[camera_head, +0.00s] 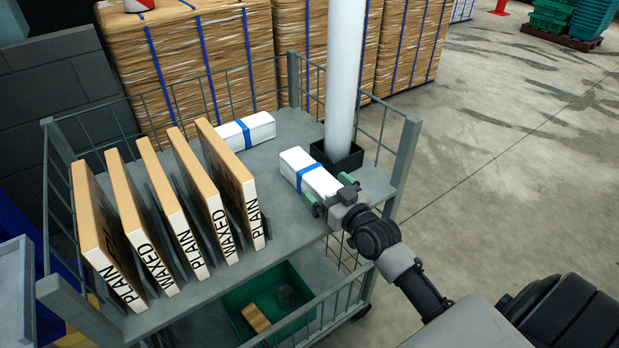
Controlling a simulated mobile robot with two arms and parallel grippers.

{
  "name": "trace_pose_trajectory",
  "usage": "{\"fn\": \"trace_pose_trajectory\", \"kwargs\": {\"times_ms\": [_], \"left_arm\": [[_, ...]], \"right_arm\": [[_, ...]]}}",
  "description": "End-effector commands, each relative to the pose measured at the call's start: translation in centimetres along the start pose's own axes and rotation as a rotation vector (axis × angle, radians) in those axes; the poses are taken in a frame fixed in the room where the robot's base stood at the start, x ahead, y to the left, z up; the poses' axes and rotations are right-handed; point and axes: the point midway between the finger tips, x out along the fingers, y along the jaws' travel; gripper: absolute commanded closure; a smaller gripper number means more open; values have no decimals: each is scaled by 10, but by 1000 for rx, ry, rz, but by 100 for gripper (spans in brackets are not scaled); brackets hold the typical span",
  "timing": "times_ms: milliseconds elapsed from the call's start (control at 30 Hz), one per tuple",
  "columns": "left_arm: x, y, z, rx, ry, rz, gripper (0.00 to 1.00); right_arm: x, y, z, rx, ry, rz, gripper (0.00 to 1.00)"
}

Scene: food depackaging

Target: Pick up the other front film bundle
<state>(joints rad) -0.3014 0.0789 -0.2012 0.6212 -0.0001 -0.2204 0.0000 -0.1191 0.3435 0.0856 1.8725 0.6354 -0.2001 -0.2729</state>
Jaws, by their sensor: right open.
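A white film bundle (322,183) with a blue band lies on the grey upper shelf of the cart, near its right front part. A second white film bundle (262,127) with a blue band lies farther back and to the left, partly behind the upright boards. My right gripper (327,188) is open at the near end of the front bundle. Its green-padded fingers appear on either side of that end; whether they touch it I cannot tell. My left gripper is not in view.
Several upright boards (178,225) marked PLAIN and WAXED stand on the cart shelf (290,222) at the left. A white post (345,70) rises from a dark socket behind the front bundle. Wire sides and corner posts (405,165) edge the cart. A green crate (290,322) sits below.

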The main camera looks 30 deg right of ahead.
Motion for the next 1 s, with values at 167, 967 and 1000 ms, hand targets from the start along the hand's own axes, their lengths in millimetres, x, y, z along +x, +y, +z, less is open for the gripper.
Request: {"fn": "trace_pose_trajectory", "kwargs": {"times_ms": [167,967,1000], "left_arm": [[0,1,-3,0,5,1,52],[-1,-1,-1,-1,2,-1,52],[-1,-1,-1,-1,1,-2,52]], "right_arm": [[4,0,1,1,-1,-1,1],[4,0,-4,-1,3,0,57],[4,0,-7,-1,3,0,57]]}}
